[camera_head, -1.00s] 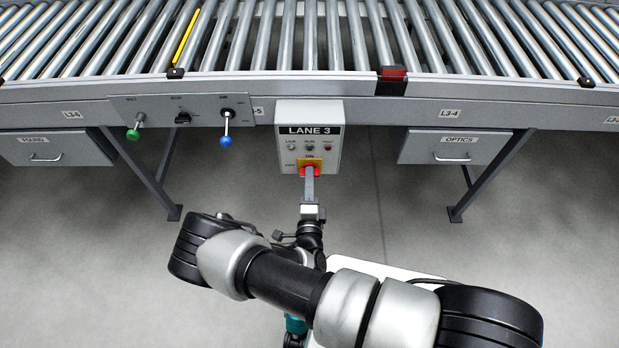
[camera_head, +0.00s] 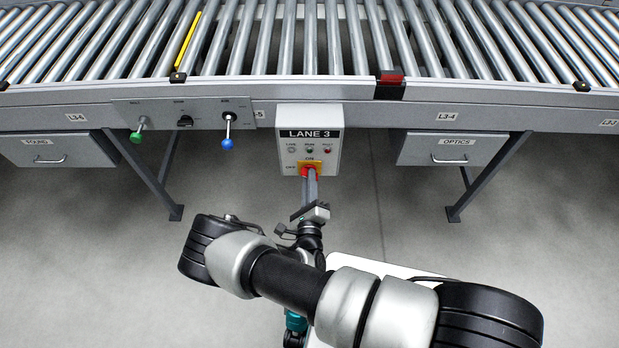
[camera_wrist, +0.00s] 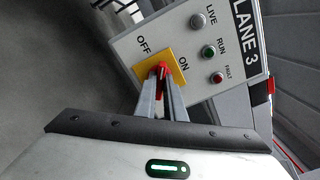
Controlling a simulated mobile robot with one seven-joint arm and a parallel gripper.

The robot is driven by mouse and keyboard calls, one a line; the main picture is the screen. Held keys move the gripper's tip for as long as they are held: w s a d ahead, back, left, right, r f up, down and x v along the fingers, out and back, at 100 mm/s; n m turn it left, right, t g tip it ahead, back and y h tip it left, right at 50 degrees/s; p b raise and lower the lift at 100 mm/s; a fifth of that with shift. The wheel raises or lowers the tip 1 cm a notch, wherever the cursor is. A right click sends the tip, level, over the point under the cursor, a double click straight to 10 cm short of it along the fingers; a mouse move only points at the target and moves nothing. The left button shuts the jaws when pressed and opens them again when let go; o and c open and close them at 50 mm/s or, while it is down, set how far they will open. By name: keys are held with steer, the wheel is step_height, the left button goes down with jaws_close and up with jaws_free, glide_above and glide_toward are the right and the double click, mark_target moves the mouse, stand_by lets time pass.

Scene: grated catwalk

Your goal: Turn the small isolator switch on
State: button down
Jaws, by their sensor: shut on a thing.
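The small isolator switch is a red knob on a yellow plate (camera_head: 319,164), low on the grey LANE 3 box (camera_head: 330,152) under the conveyor. My gripper (camera_head: 310,176) reaches up from below and is shut on the knob; the fingertips also show in the wrist view (camera_wrist: 162,84). The knob looks turned to between OFF and ON; the fingers partly hide it, so its exact angle is unclear.
To the left, a panel (camera_head: 160,112) carries a green-ended lever (camera_head: 136,136), a black knob (camera_head: 185,120) and a blue-ended lever (camera_head: 227,142). Drawers marked FOUND (camera_head: 85,149) and OPTICS (camera_head: 425,150) hang either side. Conveyor rollers lie above. The floor below is clear.

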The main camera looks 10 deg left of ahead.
steer(key=m+p, duration=0.3)
steer(key=m, duration=0.7)
steer(key=shift+s+m, duration=0.1)
steer(key=shift+m, duration=0.3)
stand_by(0.3)
steer(key=c, duration=1.8)
jaws_free()
steer(key=shift+c, duration=0.2)
